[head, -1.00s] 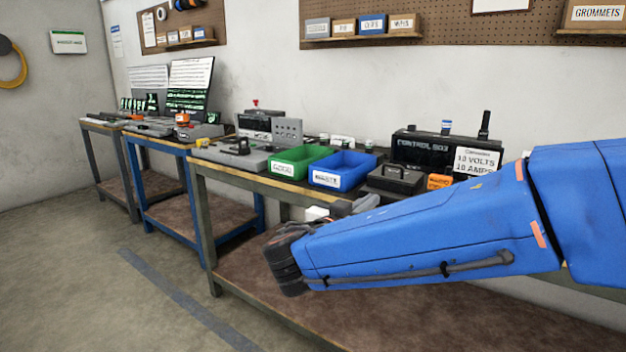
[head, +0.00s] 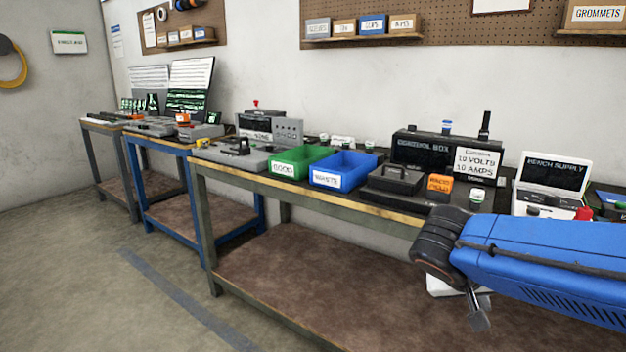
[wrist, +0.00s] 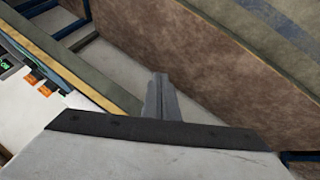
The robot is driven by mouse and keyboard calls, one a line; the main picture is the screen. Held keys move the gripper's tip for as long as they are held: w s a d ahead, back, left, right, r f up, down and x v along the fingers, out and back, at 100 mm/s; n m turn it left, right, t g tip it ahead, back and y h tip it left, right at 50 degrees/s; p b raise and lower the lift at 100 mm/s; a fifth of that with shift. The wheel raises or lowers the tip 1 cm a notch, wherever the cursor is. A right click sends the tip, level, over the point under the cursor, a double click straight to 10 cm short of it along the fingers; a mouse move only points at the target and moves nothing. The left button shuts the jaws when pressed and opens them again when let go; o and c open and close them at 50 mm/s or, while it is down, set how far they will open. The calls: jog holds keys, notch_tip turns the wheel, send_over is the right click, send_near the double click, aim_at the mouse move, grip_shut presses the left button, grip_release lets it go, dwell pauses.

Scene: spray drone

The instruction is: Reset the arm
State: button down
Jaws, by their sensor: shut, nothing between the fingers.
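My arm (head: 545,260) is blue with a black ringed wrist and reaches in from the right in the head view. My gripper (head: 480,318) hangs below the wrist, in front of the workbench's front edge and over its lower shelf. In the wrist view my gripper (wrist: 158,85) shows as grey fingers closed together, with nothing between them. Part of the gripper is hidden behind the wrist in the head view.
The near workbench (head: 330,205) holds a green bin (head: 290,168), a blue bin (head: 340,178), a black box (head: 420,152), an orange block (head: 438,187) and a bench supply (head: 553,172). Its lower shelf (head: 300,270) is bare. The floor (head: 90,270) at left is open.

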jog(key=s+a+f+n+y, duration=0.1)
jog(key=s+a+f+y, duration=0.1)
jog(key=s, duration=0.3)
jog(key=s+a+f+n+y, duration=0.2)
jog(key=s+y, duration=0.2)
jog(key=y, duration=0.1)
jog(key=shift+s+f+n+t, duration=0.3)
jog(key=shift+s+f, duration=0.05)
jog(key=shift+s, duration=0.05)
dwell(0.4)
